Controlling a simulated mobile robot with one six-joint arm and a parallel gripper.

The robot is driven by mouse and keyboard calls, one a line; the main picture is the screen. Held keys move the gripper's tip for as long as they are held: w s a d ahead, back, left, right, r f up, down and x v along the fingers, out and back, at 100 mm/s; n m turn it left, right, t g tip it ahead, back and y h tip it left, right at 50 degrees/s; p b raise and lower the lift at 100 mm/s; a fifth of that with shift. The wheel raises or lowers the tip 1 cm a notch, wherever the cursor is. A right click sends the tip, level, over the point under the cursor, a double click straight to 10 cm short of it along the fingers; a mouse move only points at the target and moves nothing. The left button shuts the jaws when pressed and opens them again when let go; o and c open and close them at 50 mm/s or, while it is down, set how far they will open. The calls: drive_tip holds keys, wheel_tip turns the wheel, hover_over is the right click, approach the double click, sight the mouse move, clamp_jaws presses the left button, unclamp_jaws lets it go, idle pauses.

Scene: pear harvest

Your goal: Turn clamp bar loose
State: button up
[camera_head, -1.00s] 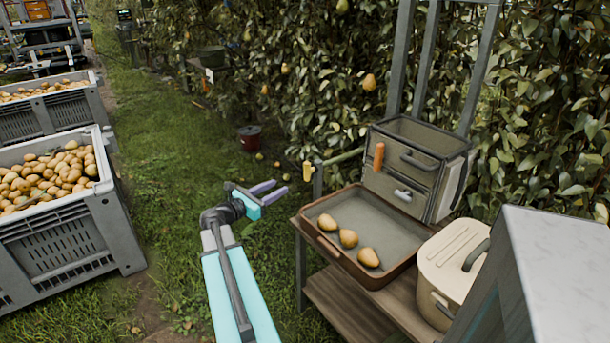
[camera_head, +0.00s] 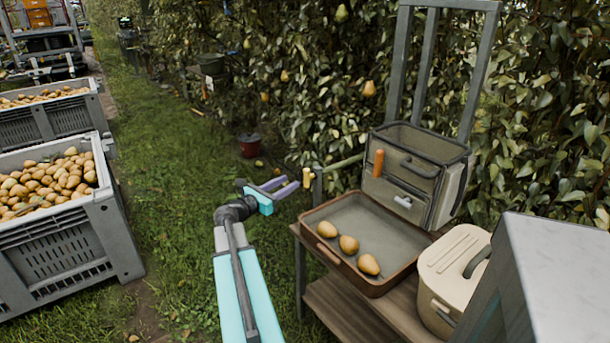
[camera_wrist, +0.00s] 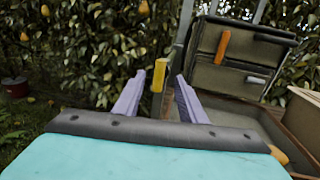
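The clamp bar appears to be the short yellow-ended piece (camera_head: 307,177) on a post at the left rear corner of the work table. It also shows upright in the wrist view (camera_wrist: 159,75). A greenish rod (camera_head: 343,161) runs from the post toward the hedge. My gripper (camera_head: 284,183) has two lilac fingers and is open, just left of the yellow piece. In the wrist view my gripper (camera_wrist: 160,88) has its fingers apart, with the yellow piece seen between and ahead of them. I see no contact. Whether the yellow piece lies inside the finger gap is unclear.
A brown-rimmed tray (camera_head: 329,259) with three pears stands on the wooden table (camera_head: 345,305). A canvas bag (camera_head: 417,170) with an orange handle stands behind it, and a cream lidded box (camera_head: 452,262) to its right. Grass is open on the left, before the pear crates (camera_head: 70,245).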

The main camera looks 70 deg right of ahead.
sight(305, 174)
drive_tip(key=x, duration=1)
drive_tip(key=shift+s+d+p, duration=0.1)
drive_tip(key=shift+d+p, duration=0.2)
clamp_jaws()
drive_tip(key=shift+a, duration=0.2)
drive_tip(key=shift+r, duration=0.1)
drive_tip(key=shift+d+b, duration=0.2)
drive_tip(key=shift+b, duration=0.15)
